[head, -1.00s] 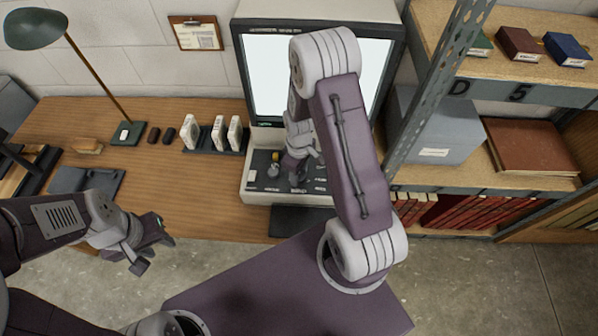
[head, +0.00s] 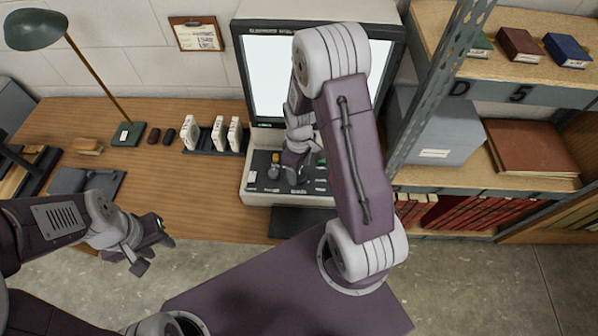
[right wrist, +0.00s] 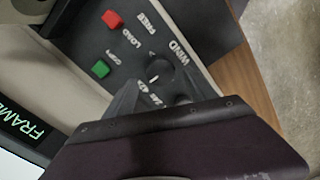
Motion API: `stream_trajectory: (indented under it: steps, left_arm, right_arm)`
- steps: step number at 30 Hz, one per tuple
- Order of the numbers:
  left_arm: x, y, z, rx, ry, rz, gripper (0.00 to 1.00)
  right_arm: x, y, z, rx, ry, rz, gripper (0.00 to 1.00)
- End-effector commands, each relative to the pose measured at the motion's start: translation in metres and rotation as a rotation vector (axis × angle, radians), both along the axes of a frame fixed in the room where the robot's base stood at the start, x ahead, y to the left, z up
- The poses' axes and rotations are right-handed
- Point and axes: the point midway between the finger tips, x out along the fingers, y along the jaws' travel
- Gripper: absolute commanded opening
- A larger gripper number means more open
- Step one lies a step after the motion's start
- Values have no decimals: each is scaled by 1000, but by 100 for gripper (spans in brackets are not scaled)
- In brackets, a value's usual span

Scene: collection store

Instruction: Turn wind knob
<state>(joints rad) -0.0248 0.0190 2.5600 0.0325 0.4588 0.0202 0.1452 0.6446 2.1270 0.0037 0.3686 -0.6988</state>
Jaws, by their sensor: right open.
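The wind knob (right wrist: 157,72) is a small round black knob with a pale pointer mark, beside the word WIND on the dark control panel (right wrist: 182,42). In the right wrist view, my right gripper (right wrist: 160,88) is open, with its fingertips near the knob, one on either side; I cannot tell whether they touch it. In the head view my right gripper (head: 297,172) hangs over the panel below the reader's screen and hides part of it. My left gripper (head: 153,255) is open and empty, in front of the desk's edge.
A red button (right wrist: 112,19) and a green button (right wrist: 101,69) sit beside the knob. The lit screen (head: 268,78) stands behind the panel. White boxes in a rack (head: 213,151) stand to its left. A metal shelf post (head: 432,90) rises on the right.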

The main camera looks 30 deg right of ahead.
Motion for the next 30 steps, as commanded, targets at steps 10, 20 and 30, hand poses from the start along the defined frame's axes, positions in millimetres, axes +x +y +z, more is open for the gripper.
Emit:
stream_trajectory:
  steps: [10, 20, 30]
  left_arm:
    - [0, 0, 0, 0, 0, 0, 36]
    - [0, 0, 0, 0, 0, 0, 36]
    - [0, 0, 0, 0, 0, 0, 36]
  right_arm:
    - [1, -1, 61, -1, -6, 0, 65]
    - [1, 0, 64, -1, -3, 0, 65]
    - [8, 15, 88, -8, -66, 50, 65]
